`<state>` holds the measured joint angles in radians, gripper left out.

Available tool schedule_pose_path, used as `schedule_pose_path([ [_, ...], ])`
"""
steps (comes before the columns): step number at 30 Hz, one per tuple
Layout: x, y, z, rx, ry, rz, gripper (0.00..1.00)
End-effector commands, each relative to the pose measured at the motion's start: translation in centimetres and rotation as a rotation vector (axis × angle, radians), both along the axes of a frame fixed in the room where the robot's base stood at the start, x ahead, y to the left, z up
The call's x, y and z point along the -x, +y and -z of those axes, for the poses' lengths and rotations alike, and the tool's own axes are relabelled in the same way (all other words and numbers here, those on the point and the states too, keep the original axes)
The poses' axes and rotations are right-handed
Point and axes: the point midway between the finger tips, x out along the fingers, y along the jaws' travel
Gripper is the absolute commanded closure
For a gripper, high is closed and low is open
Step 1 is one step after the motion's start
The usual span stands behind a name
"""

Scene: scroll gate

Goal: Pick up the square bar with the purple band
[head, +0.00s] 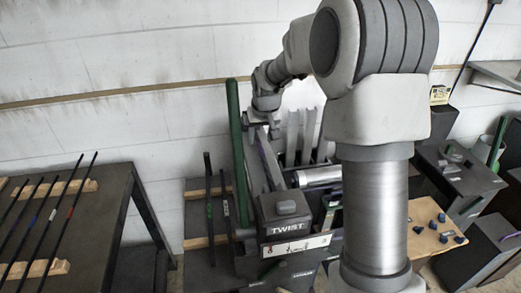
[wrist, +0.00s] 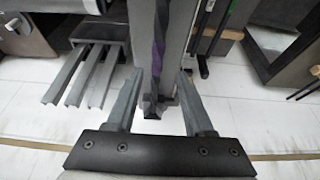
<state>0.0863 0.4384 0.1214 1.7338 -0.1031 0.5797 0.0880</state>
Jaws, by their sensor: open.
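My gripper (head: 261,122) is at the bar's upper end in the head view. In the wrist view my gripper (wrist: 160,73) is open, with one finger on each side of the bar. I cannot tell whether either finger touches it. The bar's lower end is hidden behind the box in the head view.
A tall green post (head: 237,150) stands close to the left of the bar. Several grey slats (head: 309,135) and a metal cylinder (head: 318,176) are to the right. A dark table (head: 117,205) with thin rods is at the left. My arm hides part of the bench.

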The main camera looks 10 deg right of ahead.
Motion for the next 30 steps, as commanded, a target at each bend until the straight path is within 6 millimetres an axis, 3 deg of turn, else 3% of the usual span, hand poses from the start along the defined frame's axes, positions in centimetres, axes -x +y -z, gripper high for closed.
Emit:
schedule_pose_path([
  [6,-0.7,-0.4,3.3,0.0,0.005,0.001,0.47],
  [17,-1.3,-0.4,4.3,0.0,0.001,0.001,0.47],
  [19,-1.3,-0.4,4.3,0.0,0.001,0.001,0.55],
  [26,-1.3,-0.4,4.3,0.0,0.001,0.0,0.96],
  [30,-1.3,-0.4,4.3,0.0,0.001,0.001,1.0],
])
